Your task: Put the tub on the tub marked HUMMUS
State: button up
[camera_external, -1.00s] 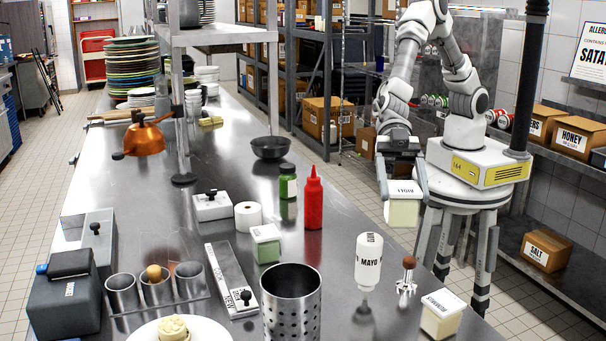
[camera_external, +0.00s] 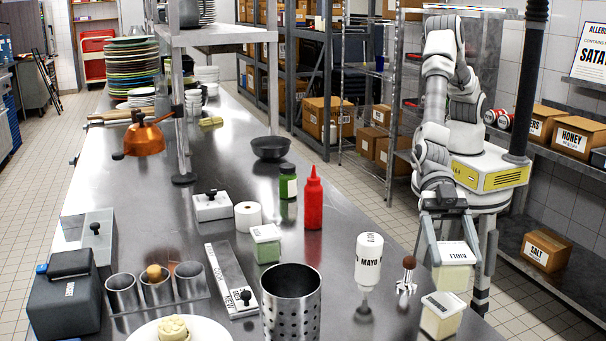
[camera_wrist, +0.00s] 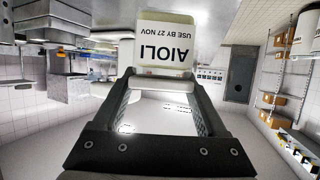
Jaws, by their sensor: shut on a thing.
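My gripper (camera_external: 453,257) is shut on a cream tub with a white lid (camera_external: 455,276), marked AIOLI, one finger on each side. The tub hangs level beyond the right edge of the steel counter. Its lid also shows upside down in the wrist view (camera_wrist: 172,52). A similar cream tub (camera_external: 438,322) stands on the counter's near right edge, just below and left of the held one in the external view. The print on its lid is too small to read surely. A third tub, with green contents (camera_external: 267,248), stands mid-counter; its label is unreadable.
A MAYO bottle (camera_external: 368,262) and a small brown-topped tool (camera_external: 407,275) stand left of the near tub. A red bottle (camera_external: 313,205) and a perforated steel cylinder (camera_external: 291,305) are farther left. The counter's right strip behind the MAYO bottle is clear.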

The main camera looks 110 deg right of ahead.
aim_at(451, 266)
jog(key=shift+f, duration=1.6)
jog(key=shift+f, duration=0.1)
jog(key=shift+f, duration=0.15)
jog(key=o, duration=1.5)
jog(key=shift+r, duration=0.25)
jog(key=v, duration=1.2)
jog(key=shift+r+b, duration=0.1)
jog(key=shift+b, duration=0.25)
jog(key=shift+w, duration=0.1)
